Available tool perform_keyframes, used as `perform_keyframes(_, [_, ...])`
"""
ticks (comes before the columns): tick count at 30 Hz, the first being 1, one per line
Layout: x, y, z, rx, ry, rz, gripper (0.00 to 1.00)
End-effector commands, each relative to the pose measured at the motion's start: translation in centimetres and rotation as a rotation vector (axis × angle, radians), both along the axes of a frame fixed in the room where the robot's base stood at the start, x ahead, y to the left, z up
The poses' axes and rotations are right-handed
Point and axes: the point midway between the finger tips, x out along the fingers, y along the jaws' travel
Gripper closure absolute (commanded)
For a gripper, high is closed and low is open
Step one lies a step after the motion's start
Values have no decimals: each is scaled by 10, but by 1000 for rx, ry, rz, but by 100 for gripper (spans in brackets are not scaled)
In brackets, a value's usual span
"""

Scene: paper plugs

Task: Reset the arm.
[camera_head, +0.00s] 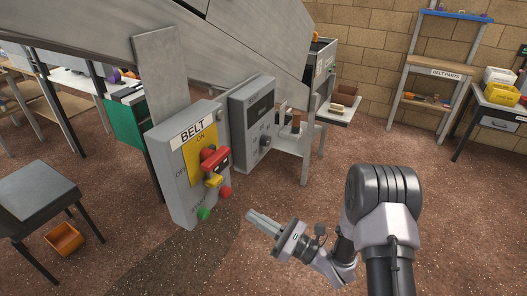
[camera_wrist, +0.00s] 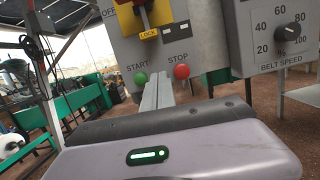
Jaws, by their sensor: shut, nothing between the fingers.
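My gripper (camera_head: 264,222) is shut and empty. In the head view it points left toward the grey BELT control box (camera_head: 171,196) and stands a little apart from it. The box carries a red switch handle (camera_head: 213,158), a yellow lock piece (camera_head: 214,181), a green START button (camera_head: 204,214) and a red STOP button (camera_head: 225,192). In the wrist view my gripper's shut fingers (camera_wrist: 157,95) reach up between the green START button (camera_wrist: 140,78) and the red STOP button (camera_wrist: 181,71). I cannot tell from that view how far the fingertips are from the box.
A grey box with a BELT SPEED knob (camera_wrist: 288,32) stands right of the control box. A dark stool (camera_head: 40,190) and an orange bin (camera_head: 64,239) are at the left. Shelves (camera_head: 435,70) stand at the back right. The brown floor (camera_head: 450,220) at the right is clear.

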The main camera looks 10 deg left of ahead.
Motion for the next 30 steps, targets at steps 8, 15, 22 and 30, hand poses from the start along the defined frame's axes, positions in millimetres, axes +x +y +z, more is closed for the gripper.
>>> perform_keyframes(8, [112, -108, 124, 448, 974, -585, 100])
perform_keyframes(15, [-31, -217, 179, 1866, 1739, -989, 100])
perform_keyframes(22, [-201, -187, 161, -2069, -1301, 670, 100])
perform_keyframes(30, [-235, -172, 157, -1957, -1127, 591, 100])
